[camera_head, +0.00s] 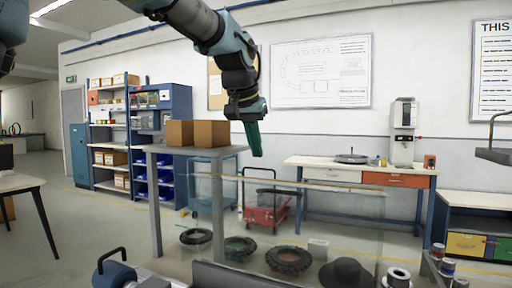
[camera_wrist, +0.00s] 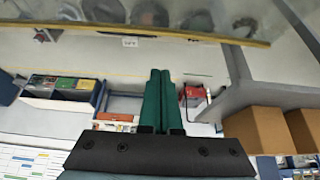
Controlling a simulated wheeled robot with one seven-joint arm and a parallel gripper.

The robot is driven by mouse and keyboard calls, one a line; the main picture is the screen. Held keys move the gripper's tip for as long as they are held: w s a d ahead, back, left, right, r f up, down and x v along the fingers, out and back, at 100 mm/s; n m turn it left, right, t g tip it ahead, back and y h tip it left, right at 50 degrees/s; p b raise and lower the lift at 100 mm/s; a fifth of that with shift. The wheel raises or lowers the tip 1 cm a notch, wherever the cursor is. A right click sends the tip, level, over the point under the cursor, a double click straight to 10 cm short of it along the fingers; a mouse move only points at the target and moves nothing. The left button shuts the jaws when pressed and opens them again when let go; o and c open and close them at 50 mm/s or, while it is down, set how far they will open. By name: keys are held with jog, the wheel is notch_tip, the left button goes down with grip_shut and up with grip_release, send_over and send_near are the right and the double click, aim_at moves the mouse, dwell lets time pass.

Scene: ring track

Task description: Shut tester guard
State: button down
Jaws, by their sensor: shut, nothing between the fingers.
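The tester guard (camera_head: 330,230) looks like a clear panel with a yellowish strip along its upper edge. It stands in front of me at the lower middle of the head view, rising above a dark grey bar, and I see the floor things through it. Its hinge is not clear to me. In the wrist view the clear panel (camera_wrist: 100,22) and its yellow edge cross the top. My gripper (camera_head: 255,150) hangs fingers down above and left of the panel, apart from it. Its green fingers are together and empty, as the wrist view also shows (camera_wrist: 155,73).
A grey table (camera_head: 228,150) with two brown boxes (camera_head: 193,133) stands left of my gripper. A blue part with a black handle (camera_head: 115,272) is at the lower left. A red cart (camera_head: 268,210) and a workbench (camera_head: 345,172) stand beyond. Tyres (camera_head: 289,260) show through the panel.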

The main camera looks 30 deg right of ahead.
jog(key=f+p, duration=0.1)
jog(key=f, duration=0.2)
jog(key=f+p, duration=0.1)
jog(key=f, duration=0.1)
jog(key=shift+s+a+f+p, duration=0.1)
jog(key=shift+a+f+p, duration=0.1)
jog(key=shift+f+p, duration=0.15)
jog(key=shift+f, duration=0.15)
